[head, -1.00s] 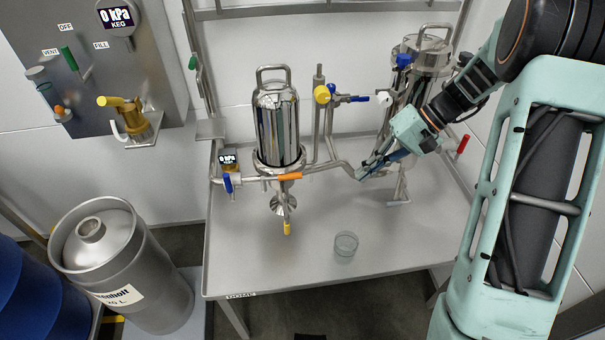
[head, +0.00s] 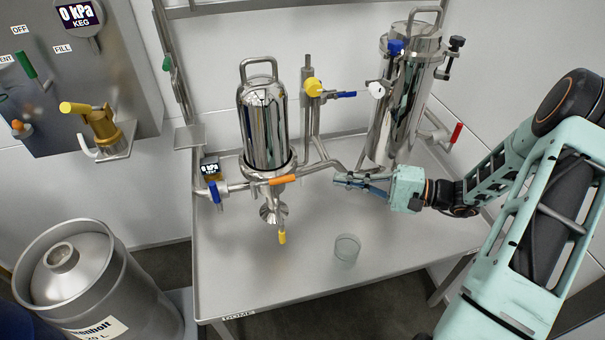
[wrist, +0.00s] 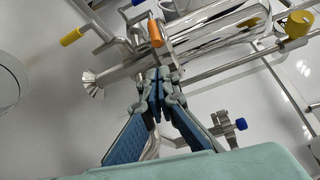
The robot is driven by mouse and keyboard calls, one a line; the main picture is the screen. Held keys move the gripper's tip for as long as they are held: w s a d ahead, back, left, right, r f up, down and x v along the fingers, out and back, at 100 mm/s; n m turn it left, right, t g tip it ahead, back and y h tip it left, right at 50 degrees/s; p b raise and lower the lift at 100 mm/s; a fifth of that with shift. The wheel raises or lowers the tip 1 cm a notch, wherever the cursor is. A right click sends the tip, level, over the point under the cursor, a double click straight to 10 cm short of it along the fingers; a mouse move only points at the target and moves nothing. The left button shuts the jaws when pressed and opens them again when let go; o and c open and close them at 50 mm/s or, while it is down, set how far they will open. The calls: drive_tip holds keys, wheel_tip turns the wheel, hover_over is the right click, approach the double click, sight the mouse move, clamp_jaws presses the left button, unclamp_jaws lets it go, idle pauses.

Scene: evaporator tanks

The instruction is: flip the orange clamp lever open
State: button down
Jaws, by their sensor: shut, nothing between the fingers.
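The orange clamp lever (head: 282,180) lies about level across the base of the left steel filter housing (head: 265,125) in the head view. The clamp beneath the lever is too small to make out.
A second steel housing (head: 400,100) stands behind my gripper. A clear glass dish (head: 347,247) sits on the steel table (head: 240,285), whose front is otherwise clear.

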drive_tip(key=shift+a, duration=0.1)
drive_tip(key=b+x, duration=0.1)
drive_tip(key=x, duration=0.9)
drive_tip(key=shift+b, duration=0.35)
